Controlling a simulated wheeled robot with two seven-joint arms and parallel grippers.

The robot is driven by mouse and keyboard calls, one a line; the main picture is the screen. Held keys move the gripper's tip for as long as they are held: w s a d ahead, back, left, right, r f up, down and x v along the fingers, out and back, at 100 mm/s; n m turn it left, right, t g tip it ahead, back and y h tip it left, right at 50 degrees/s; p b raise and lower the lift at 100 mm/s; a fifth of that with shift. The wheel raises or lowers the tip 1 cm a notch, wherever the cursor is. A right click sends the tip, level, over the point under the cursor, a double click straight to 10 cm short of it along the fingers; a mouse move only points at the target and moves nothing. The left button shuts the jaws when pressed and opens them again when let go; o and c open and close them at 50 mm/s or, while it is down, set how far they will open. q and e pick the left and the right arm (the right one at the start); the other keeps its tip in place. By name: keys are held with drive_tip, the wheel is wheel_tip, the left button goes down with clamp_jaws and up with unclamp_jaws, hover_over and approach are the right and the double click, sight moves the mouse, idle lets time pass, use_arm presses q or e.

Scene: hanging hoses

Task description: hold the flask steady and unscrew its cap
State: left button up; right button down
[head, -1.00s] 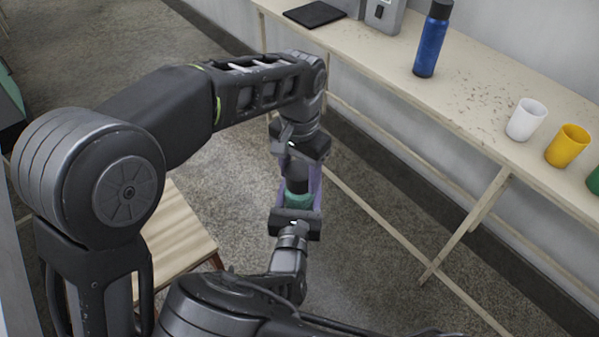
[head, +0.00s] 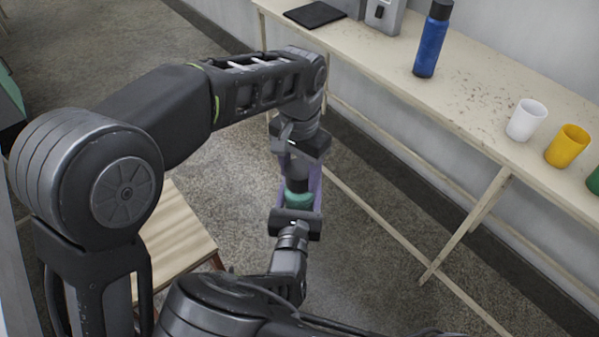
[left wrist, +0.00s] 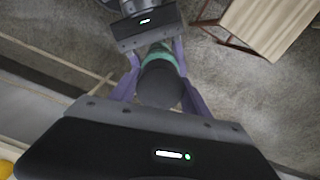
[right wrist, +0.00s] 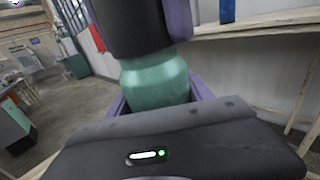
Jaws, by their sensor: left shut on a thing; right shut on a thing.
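The flask has a teal body (head: 298,199) and a dark cap (head: 297,172). It hangs in the air between my two grippers, away from the shelf. My left gripper (head: 297,166) comes from above and is shut on the cap (left wrist: 160,86), with a purple finger on each side in the left wrist view. My right gripper (head: 298,207) comes from below and is shut on the body, which shows close up in the right wrist view (right wrist: 155,82). The cap sits on top of the body. Whether a gap shows between them I cannot tell.
A long shelf (head: 470,95) on the right holds a blue bottle (head: 432,42), a white cup (head: 526,120), a yellow cup (head: 567,146) and a green cup at the edge. A wooden stool or table (head: 178,232) stands at lower left. The floor around the grippers is open.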

use_arm(q)
drive_tip(key=shift+r, duration=0.85)
drive_tip(key=shift+r, duration=2.05)
use_arm(e)
drive_tip(key=shift+r, duration=0.1)
